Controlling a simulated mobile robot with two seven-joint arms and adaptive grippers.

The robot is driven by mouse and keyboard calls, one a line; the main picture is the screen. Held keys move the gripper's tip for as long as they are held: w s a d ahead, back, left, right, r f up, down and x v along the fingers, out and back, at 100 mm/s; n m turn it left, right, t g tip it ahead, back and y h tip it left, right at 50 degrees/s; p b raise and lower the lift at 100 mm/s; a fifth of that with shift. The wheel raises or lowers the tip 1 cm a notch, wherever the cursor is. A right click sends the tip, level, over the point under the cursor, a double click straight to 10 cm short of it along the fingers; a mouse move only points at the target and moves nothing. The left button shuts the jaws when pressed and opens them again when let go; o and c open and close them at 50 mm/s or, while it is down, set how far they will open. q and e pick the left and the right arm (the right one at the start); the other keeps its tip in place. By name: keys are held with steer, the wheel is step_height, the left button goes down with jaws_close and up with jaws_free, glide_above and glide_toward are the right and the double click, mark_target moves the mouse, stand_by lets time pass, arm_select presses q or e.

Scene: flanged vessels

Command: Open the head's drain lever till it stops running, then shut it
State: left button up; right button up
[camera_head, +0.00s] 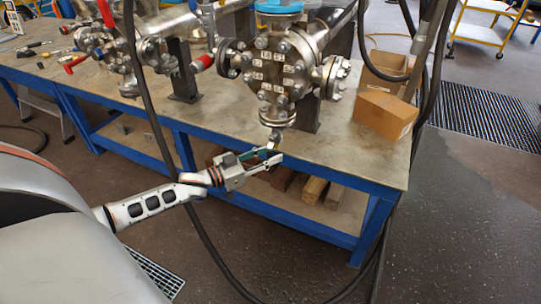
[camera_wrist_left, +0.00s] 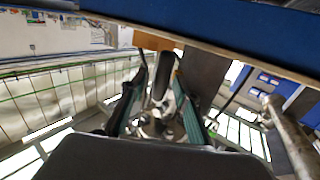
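The flanged metal head (camera_head: 283,65) stands at the front edge of the bench, with bolted flanges on its sides and bottom. Under its bottom flange a small drain fitting (camera_head: 275,136) hangs over the bench edge. My left gripper (camera_head: 273,160) is just below this fitting, with its teal-padded fingers apart. No running liquid can be made out. My right gripper is not in view.
The blue-framed bench (camera_head: 350,160) carries other piping with red-handled valves (camera_head: 105,14) at left and cardboard boxes (camera_head: 385,112) at right. A dark hose (camera_head: 165,150) hangs in front of the bench near my left arm. Wooden blocks (camera_head: 313,190) lie on the lower shelf.

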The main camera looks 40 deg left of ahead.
arm_select(q)
steer(key=shift+c, duration=0.5)
jaws_close()
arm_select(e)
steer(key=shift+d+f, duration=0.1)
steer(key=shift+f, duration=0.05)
